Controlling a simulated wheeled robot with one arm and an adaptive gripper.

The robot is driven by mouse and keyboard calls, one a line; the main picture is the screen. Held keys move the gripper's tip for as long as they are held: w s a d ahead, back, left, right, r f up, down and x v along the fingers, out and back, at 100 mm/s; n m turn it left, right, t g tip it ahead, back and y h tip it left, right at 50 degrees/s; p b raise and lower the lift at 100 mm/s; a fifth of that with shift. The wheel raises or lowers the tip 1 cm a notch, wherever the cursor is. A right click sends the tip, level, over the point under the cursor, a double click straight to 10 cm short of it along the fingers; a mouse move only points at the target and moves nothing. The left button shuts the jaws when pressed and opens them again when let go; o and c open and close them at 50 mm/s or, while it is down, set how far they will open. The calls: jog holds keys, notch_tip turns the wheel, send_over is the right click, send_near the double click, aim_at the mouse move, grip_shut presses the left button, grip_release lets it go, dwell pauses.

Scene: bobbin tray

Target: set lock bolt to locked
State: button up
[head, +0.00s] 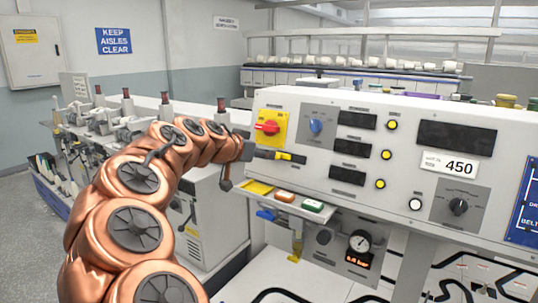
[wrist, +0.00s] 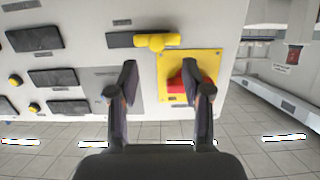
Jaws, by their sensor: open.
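The lock bolt (wrist: 157,41) is a yellow bar with a raised grip, lying level beside a dark strip on the light panel. It also shows in the head view (head: 292,158), partly hidden behind my dark fingers. My gripper (wrist: 160,75) is open and empty in front of the panel. In the wrist view its fingertips are spread wide, just below the bolt in the picture, and do not visibly touch it. I cannot tell whether the bolt is locked.
A red knob (head: 268,127) on a yellow plate and a blue knob (head: 316,127) sit above the bolt. Spindles stand at left.

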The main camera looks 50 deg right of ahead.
jog(key=shift+v, duration=2.9)
jog(key=s+a+f+n+g+y, duration=0.1)
jog(key=s+a+f+n+y, duration=0.3)
jog(key=a, duration=0.8)
jog(key=s+a+f+n+y+p, duration=0.1)
jog(key=s+a+f+n+y, duration=0.4)
jog(key=s+a+f, duration=0.6)
jog(key=s+a+f+n+g+y+p, duration=0.1)
jog(key=s+a+f+n+y, duration=0.3)
jog(key=s+a+f+n, duration=0.4)
jog(key=a+f, duration=0.1)
jog(key=a, duration=0.4)
jog(key=shift+s+a+f+n+g+y, duration=0.2)
jog(key=shift+s+f+n+g+y, duration=0.05)
jog(key=shift+f+n+g+y, duration=0.05)
jog(key=shift+c, duration=0.4)
